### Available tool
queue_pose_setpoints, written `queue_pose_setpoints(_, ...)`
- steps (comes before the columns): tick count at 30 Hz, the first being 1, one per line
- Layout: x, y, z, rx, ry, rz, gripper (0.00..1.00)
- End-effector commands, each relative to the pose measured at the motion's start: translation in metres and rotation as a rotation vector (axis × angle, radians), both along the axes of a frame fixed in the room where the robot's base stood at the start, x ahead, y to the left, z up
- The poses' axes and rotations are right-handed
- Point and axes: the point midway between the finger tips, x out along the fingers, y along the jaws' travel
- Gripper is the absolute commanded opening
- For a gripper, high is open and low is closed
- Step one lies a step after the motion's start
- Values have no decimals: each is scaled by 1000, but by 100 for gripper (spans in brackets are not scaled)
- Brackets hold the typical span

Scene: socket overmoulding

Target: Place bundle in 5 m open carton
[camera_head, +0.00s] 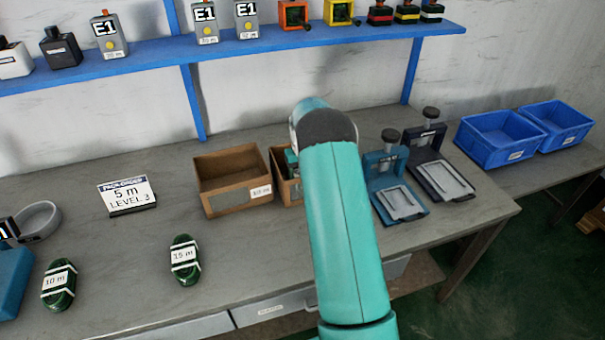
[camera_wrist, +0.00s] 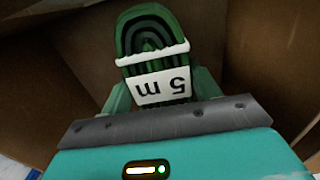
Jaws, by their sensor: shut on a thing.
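A dark green coiled bundle (camera_wrist: 155,40) with white ties and an upside-down "5 m" label fills the middle of the wrist view. My gripper (camera_wrist: 160,88) is shut on it, one teal finger on each side. Brown cardboard walls of an open carton (camera_wrist: 270,60) surround the bundle on the sides in that view; whether it touches the bottom I cannot tell. In the head view this carton (camera_head: 285,190) stands on the bench, mostly hidden behind my teal arm. Its label is hidden.
Another open carton (camera_head: 230,200) with a small label stands just left. Bundles marked 15 m (camera_head: 185,260) and 10 m (camera_head: 58,285) lie on the bench near a "5 m LEVEL 3" sign (camera_head: 128,196). Two presses (camera_head: 395,190) stand right of my arm. A blue shelf (camera_head: 150,55) runs above.

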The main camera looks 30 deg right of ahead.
Motion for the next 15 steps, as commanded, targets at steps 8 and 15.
queue_pose_setpoints(8,0,0,-2,0,1,0,77)
queue_pose_setpoints(15,0,0,-2,0,1,0,83)
